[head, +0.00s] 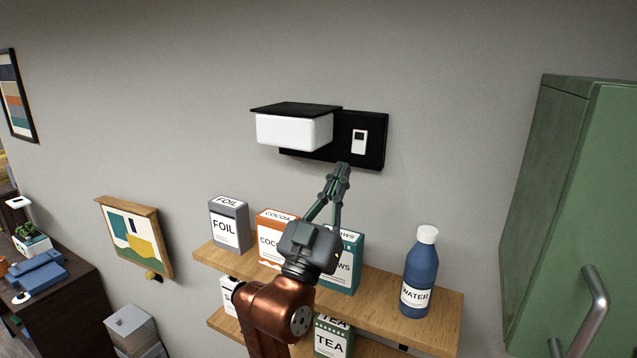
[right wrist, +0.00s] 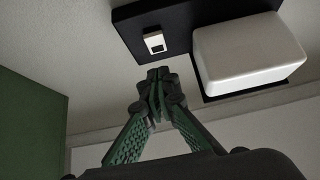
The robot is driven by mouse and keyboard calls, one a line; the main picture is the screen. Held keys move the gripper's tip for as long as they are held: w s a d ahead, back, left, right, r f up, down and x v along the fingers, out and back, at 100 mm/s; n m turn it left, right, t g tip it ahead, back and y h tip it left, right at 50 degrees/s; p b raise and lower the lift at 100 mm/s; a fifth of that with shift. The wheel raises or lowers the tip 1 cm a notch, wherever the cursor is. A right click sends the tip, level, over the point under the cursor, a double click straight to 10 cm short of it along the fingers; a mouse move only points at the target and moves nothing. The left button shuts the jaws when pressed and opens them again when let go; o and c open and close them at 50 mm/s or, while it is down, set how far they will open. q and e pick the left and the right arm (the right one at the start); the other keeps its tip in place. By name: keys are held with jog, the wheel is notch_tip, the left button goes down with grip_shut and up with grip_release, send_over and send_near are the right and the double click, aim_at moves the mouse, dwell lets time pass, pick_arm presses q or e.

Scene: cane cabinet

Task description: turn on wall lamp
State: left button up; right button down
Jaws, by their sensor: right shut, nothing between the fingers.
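The wall lamp has a white shade (head: 293,131) under a black top, fixed to a black back plate (head: 345,122) on the grey wall. A small white switch (head: 359,141) sits on the plate's right part. In the right wrist view, the switch (right wrist: 154,43) shows a dark square and the white shade (right wrist: 247,52) is to its right. My right gripper (head: 343,167) is shut and empty, its tips just below the plate and a little left of the switch. In the right wrist view, the fingertips (right wrist: 158,74) are just below the switch, apart from it in the picture. My left gripper is not in view.
A wooden shelf (head: 436,312) below holds a foil box (head: 229,225), a cocoa box (head: 267,247), a teal box (head: 350,250) behind my gripper, and a blue water bottle (head: 420,275). A green cabinet (head: 575,210) stands at the right. The wall around the lamp is clear.

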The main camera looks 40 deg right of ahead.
aim_at(357, 147)
jog(key=w+d, duration=0.1)
jog(key=w+d+p, duration=0.1)
jog(key=d, duration=0.1)
jog(key=w+d+r+p, duration=0.1)
jog(key=d, duration=0.1)
jog(key=shift+d, duration=0.35)
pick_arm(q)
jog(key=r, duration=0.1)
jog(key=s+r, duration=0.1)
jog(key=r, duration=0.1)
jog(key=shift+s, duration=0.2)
pick_arm(e)
jog(key=shift+w, duration=0.1)
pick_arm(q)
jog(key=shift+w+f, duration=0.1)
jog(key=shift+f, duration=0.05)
pick_arm(e)
jog(key=shift+a, duration=0.2)
